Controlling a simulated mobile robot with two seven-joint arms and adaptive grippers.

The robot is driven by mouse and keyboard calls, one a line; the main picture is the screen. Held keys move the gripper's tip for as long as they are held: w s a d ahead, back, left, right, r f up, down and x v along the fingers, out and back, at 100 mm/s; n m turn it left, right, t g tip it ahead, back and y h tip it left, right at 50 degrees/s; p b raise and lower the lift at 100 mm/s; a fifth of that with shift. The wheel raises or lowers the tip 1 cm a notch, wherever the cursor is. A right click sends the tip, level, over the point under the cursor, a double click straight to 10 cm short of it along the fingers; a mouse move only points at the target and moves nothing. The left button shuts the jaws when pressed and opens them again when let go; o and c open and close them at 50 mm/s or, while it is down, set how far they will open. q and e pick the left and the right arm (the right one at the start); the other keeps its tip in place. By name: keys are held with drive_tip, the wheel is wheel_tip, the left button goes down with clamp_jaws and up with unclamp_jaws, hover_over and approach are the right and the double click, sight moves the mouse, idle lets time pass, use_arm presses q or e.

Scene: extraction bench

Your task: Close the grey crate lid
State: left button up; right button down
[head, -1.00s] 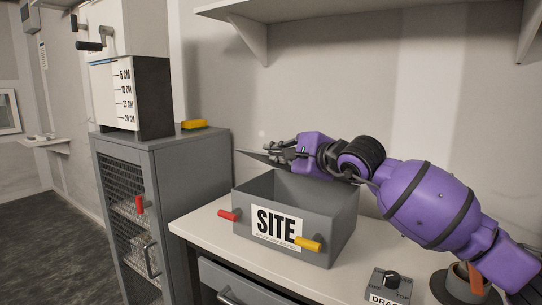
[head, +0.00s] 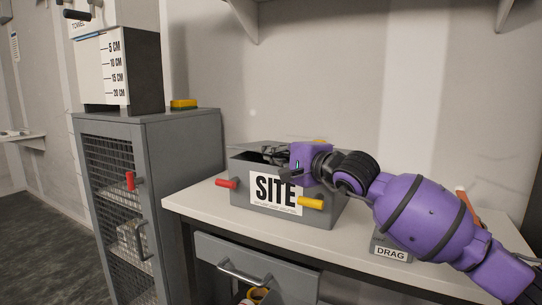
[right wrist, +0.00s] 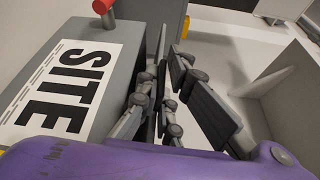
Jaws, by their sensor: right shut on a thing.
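The grey crate (head: 237,205) stands on the white bench with a SITE label, a red handle and a yellow handle on its front. It also shows at the left of the right wrist view (right wrist: 108,88). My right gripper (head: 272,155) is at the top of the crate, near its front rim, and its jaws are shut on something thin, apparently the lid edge. The lid seems lowered close to the rim. My left gripper is not in view.
A grey mesh cabinet (head: 182,185) with a yellow block (head: 184,104) on top stands left of the bench (head: 190,205). A DRAG control box (head: 391,253) lies under my right arm. A drawer with a handle (head: 244,273) is below the bench. A shelf is above.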

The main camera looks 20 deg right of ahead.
idle(0.3)
drive_tip(key=c, duration=1.9)
unclamp_jaws()
drive_tip(key=shift+v, duration=6.05)
drive_tip(key=shift+c, duration=0.6)
